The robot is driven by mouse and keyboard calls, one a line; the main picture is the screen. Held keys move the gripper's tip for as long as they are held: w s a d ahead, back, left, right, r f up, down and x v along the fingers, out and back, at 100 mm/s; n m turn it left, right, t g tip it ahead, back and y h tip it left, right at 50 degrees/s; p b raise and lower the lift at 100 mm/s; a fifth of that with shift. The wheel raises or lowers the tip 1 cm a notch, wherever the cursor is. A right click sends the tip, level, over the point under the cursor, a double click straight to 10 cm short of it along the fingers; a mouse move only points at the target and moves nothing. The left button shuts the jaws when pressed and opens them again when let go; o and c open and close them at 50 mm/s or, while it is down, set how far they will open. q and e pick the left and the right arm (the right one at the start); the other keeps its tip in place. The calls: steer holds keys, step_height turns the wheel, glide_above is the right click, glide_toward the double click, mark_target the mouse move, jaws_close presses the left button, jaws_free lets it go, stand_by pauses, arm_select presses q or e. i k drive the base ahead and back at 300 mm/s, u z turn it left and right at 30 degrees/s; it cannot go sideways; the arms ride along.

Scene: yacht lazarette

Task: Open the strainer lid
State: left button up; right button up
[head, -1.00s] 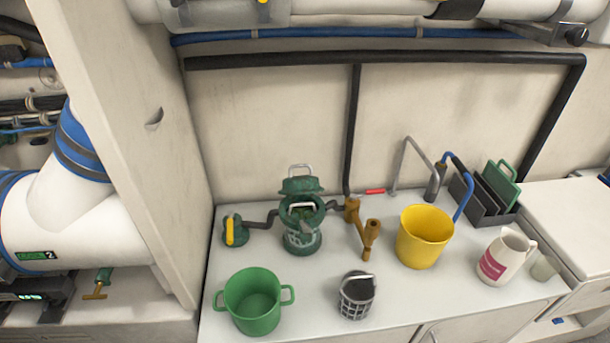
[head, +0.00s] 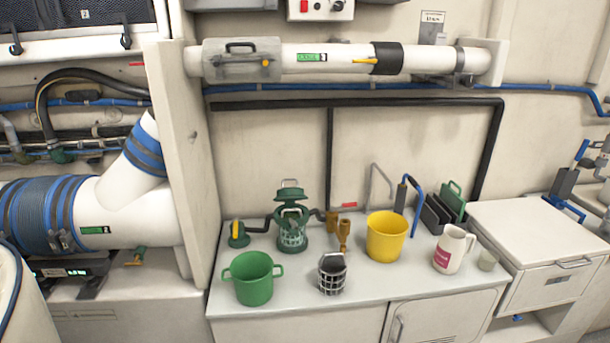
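The green strainer (head: 292,236) stands on the white counter against the back wall, between a fitting with a yellow handle and a brass fitting. Its green lid (head: 290,193) with a bail handle is raised above and behind the body, so the top of the body looks open. A dark mesh basket (head: 332,274) stands apart on the counter in front of the strainer. Neither of my grippers is in the head view.
A green two-handled pot (head: 252,280) stands front left of the strainer. A yellow bucket (head: 386,238), a white jug (head: 452,250) and a dark rack (head: 440,214) stand to the right. A white partition (head: 185,150) rises at the counter's left end. Bare counter (head: 400,281) shows along the front.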

mark_target(288, 193)
steer(key=z, duration=0.5)
steer(key=i, duration=1.3)
steer(key=u, duration=0.6)
